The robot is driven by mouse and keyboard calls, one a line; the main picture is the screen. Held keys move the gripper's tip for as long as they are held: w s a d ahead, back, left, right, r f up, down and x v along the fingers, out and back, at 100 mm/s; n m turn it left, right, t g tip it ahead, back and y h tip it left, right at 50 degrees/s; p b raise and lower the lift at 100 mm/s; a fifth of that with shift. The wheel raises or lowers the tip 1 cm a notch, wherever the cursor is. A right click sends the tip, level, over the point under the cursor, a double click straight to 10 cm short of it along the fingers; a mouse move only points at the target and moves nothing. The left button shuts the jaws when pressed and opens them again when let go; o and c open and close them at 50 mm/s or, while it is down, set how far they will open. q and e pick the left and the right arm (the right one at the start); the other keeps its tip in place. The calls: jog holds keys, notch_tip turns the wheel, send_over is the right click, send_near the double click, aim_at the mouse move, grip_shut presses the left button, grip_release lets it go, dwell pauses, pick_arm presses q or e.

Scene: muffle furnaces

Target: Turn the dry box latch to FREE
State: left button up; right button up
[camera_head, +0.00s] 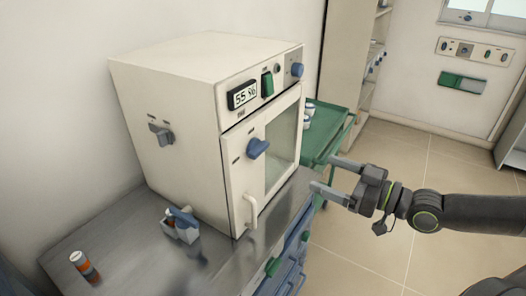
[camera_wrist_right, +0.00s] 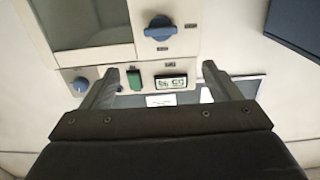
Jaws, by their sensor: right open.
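The dry box (camera_head: 190,110) is a cream cabinet standing on a metal bench. Its blue door latch (camera_head: 258,148) sits on the front door, left of the window, above a pale door handle (camera_head: 251,211). In the right wrist view, which is upside down, the latch (camera_wrist_right: 160,28) shows near the top with its bar roughly level. Small labels lie beside it, too small to read. My right gripper (camera_head: 325,174) is open and empty, in front of the door and to its right, apart from the latch. Its fingers (camera_wrist_right: 160,72) are spread in the wrist view. My left gripper is not in view.
The box's top panel has a display (camera_head: 242,95), a green switch (camera_head: 267,84) and a blue knob (camera_head: 297,70). A grey side knob (camera_head: 160,133) is on its left wall. A small container (camera_head: 181,229) and a vial (camera_head: 85,267) stand on the bench. A green cart (camera_head: 325,135) is behind.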

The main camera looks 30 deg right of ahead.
jog(key=b+x, duration=0.1)
jog(key=x, duration=0.2)
jog(key=p, duration=0.5)
send_near(263, 150)
jog(key=p+x, duration=0.1)
jog(key=x, duration=0.3)
jog(key=p+x, duration=0.1)
jog(key=x, duration=0.2)
jog(key=shift+w+a+r+p, duration=0.2)
jog(key=shift+w+p, duration=0.1)
jog(key=shift+p, duration=0.1)
jog(key=shift+x, duration=0.8)
jog(key=shift+f, duration=0.1)
jog(key=shift+c, duration=0.4)
jog(key=c, duration=0.9)
